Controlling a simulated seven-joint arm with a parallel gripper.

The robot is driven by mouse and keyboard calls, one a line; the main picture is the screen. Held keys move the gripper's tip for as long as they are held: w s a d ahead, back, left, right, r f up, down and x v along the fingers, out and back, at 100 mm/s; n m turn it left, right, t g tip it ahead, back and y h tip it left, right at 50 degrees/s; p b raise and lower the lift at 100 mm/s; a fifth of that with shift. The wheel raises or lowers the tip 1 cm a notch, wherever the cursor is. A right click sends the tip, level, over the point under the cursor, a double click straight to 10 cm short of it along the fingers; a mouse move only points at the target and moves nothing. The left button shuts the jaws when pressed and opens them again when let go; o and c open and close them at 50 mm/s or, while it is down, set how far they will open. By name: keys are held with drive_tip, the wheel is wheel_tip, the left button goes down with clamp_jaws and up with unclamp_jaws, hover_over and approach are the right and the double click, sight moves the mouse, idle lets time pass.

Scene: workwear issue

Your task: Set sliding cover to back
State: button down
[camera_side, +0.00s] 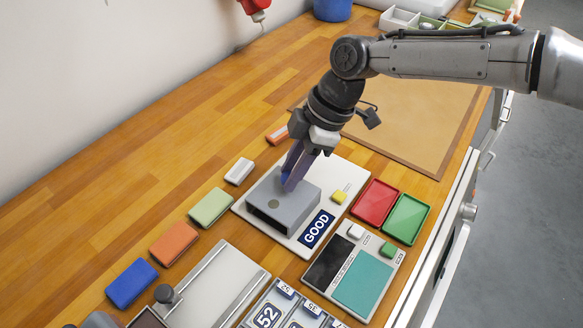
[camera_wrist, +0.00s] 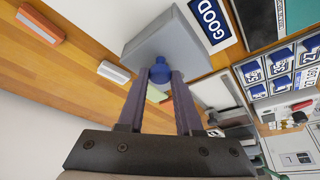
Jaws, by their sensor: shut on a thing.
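My gripper (camera_side: 287,184) is shut on a blue knob (camera_wrist: 160,71) on top of a grey box (camera_side: 270,213). In the wrist view the knob sits between both fingertips, against the grey box (camera_wrist: 165,36). The box stands on a white plate (camera_side: 322,190) with a GOOD label and a yellow button. A pale plate with two metal rails (camera_side: 205,279) lies at the lower left.
Blue (camera_side: 132,283), orange (camera_side: 174,243), green (camera_side: 210,207) and white (camera_side: 239,171) blocks line the left side. Red (camera_side: 375,202) and green (camera_side: 407,219) trays lie right of the white plate. A teal panel (camera_side: 363,284) and number plates (camera_side: 267,316) are in front. The wood at left is clear.

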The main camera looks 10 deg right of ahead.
drive_tip(key=w+d, duration=0.8)
drive_tip(key=shift+w+d+r, duration=0.15)
drive_tip(key=shift+w+d, duration=0.05)
drive_tip(key=shift+w, duration=0.05)
drive_tip(key=c, duration=0.6)
unclamp_jaws()
drive_tip(key=shift+s, duration=0.1)
drive_tip(key=v, duration=1.3)
drive_tip(key=shift+d+r, duration=0.25)
drive_tip(key=shift+r, duration=0.05)
